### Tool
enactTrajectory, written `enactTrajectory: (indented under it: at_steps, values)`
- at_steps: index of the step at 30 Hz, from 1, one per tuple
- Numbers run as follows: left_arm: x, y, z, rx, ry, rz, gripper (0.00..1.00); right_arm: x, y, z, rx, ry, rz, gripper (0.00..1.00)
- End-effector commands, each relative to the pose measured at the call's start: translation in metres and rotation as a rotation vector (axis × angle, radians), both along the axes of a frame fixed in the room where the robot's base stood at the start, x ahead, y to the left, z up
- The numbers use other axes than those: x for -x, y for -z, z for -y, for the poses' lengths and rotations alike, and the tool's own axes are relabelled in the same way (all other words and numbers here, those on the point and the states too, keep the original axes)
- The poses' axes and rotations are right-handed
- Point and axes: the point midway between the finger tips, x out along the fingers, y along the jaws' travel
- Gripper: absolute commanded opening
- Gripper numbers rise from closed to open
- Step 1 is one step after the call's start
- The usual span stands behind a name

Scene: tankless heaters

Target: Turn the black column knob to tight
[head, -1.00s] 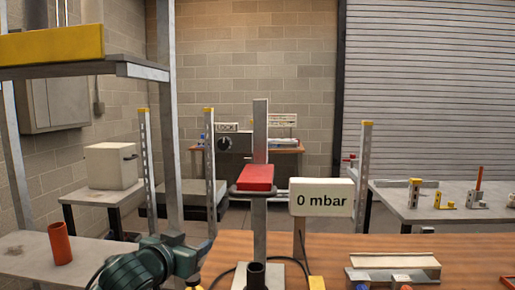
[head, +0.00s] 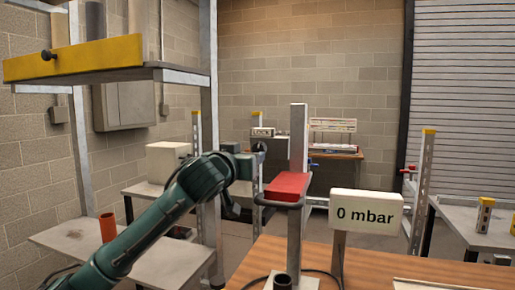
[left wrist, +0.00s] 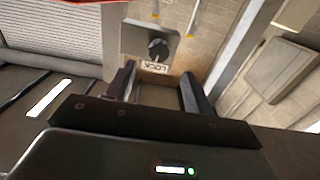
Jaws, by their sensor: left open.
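A round black knob (left wrist: 158,48) sits on a grey plate (left wrist: 135,38) beside a label reading LOCK (left wrist: 155,67). The wrist view shows this label upside down. My left gripper (left wrist: 160,82) is open and empty, its two dark fingers spread below the knob in that view, apart from it. In the head view, the LOCK label (head: 262,132) shows behind my left wrist, and the knob there is small and largely hidden. My left arm reaches forward from the lower left. The knob's pointer setting is too small to tell. My right gripper is not in view.
A metal post with a red block (head: 287,186) stands right of my left wrist. A "0 mbar" sign (head: 365,212) stands on the wooden table (head: 390,266). A yellow-edged shelf (head: 80,60) overhangs at upper left. An orange cup (head: 107,227) and a white box (head: 168,160) stand at left.

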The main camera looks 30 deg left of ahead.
Motion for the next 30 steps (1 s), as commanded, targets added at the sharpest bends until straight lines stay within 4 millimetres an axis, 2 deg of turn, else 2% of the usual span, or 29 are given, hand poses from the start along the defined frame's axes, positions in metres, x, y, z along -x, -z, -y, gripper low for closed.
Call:
enactTrajectory:
  at_steps: [1, 6, 12, 17, 25, 30]
  values:
    - [-0.012, -0.004, -0.003, 0.002, -0.002, -0.001, 0.53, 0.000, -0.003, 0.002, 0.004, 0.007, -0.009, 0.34]
    - [-0.044, -0.003, -0.010, 0.001, -0.001, -0.001, 0.53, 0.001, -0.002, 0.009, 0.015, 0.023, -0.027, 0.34]
    - [-0.067, -0.002, -0.016, 0.000, 0.000, 0.000, 0.53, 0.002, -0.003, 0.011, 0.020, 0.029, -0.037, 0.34]
    - [-0.074, 0.000, -0.018, -0.002, 0.000, 0.000, 0.53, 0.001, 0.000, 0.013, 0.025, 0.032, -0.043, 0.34]
    - [-0.075, 0.000, -0.018, -0.002, 0.001, 0.001, 0.52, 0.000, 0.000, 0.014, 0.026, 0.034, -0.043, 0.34]
    - [-0.075, 0.000, -0.018, -0.002, 0.001, 0.001, 0.38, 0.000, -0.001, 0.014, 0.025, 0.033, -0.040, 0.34]
